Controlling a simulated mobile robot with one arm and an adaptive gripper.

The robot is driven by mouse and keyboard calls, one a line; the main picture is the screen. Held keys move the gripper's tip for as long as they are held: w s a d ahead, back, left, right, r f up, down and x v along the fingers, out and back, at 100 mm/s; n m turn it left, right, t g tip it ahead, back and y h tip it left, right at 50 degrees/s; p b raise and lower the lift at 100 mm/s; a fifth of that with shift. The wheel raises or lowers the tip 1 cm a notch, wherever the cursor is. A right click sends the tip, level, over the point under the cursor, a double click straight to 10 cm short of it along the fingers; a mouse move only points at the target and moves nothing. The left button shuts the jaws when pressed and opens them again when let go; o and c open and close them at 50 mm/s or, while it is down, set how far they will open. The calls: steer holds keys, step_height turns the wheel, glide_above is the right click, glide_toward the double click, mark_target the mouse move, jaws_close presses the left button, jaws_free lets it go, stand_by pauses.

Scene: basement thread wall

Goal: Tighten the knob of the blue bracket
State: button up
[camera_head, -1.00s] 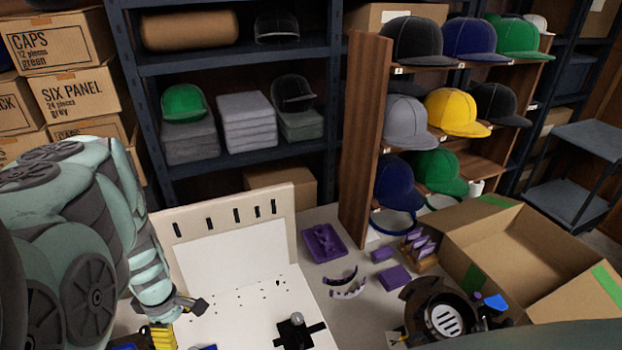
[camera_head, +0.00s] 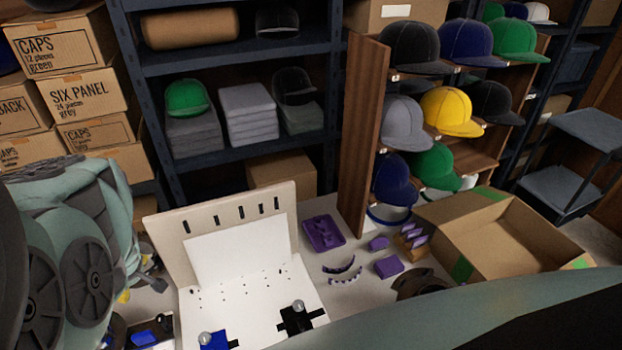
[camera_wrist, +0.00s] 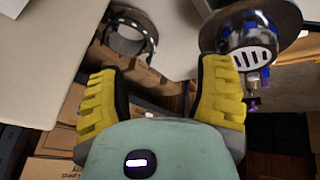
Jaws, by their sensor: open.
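The blue bracket (camera_head: 216,342) lies at the lower edge of the head view, at the front of the white board. A pale round knob (camera_head: 206,338) sits on it. The lower part of the bracket is cut off, so I cannot tell how tight the knob is. In the wrist view, my gripper (camera_wrist: 160,98) is open, with its two yellow ridged fingers wide apart and nothing between them. The bracket does not show in that view. In the head view my arm is at the left, and its fingers are mostly hidden.
A black bracket (camera_head: 296,322) with a similar knob (camera_head: 298,305) stands to the right. A cream slotted panel (camera_head: 160,238) rises behind the board. Purple parts (camera_head: 389,266) and an open cardboard box (camera_head: 461,267) are farther right. A metal dome (camera_wrist: 235,38) shows beyond my fingers.

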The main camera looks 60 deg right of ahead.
steer(key=w+a+r+m+t+p, duration=0.1)
steer(key=w+r+t+p, duration=0.1)
steer(key=w+r, duration=0.3)
steer(key=shift+w+a+r+t+h+p, duration=0.15)
steer(key=shift+w+a+t+h+p, duration=0.2)
steer(key=shift+w+t, duration=0.35)
